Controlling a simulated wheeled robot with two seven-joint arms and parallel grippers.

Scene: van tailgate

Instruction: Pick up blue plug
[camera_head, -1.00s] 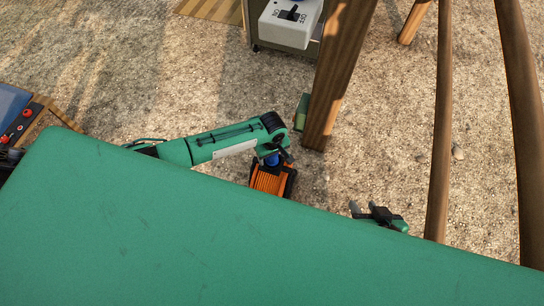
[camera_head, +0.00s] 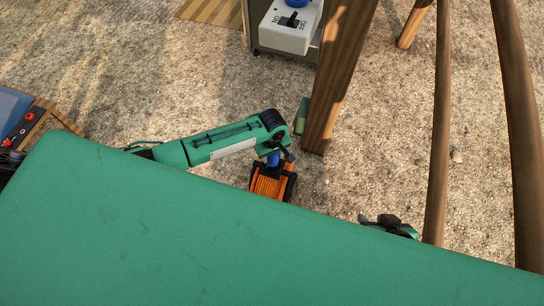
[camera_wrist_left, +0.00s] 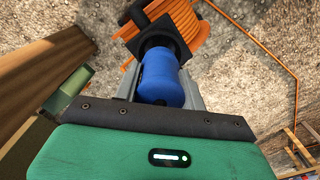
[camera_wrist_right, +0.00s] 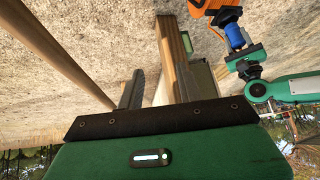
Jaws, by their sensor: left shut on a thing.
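The blue plug (camera_head: 273,160) sits on top of an orange cable reel (camera_head: 268,187) with a black frame. My left gripper (camera_head: 271,150) is at the plug from above. In the left wrist view the plug (camera_wrist_left: 163,80) is between its two fingers, which are shut on it; the reel (camera_wrist_left: 180,25) is right beyond the plug. The right wrist view also shows the plug (camera_wrist_right: 235,37) next to the reel. My right gripper (camera_head: 366,219) is off to the right, partly hidden behind my green body. In its own view its fingers (camera_wrist_right: 160,88) look apart and empty.
A wooden post (camera_head: 335,80) stands close to the right of the reel, with a green box (camera_head: 302,115) beside it. A grey switch box (camera_head: 290,32) is at the top. Thinner wooden poles (camera_head: 440,120) stand at the right. Gravel ground is open between them.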

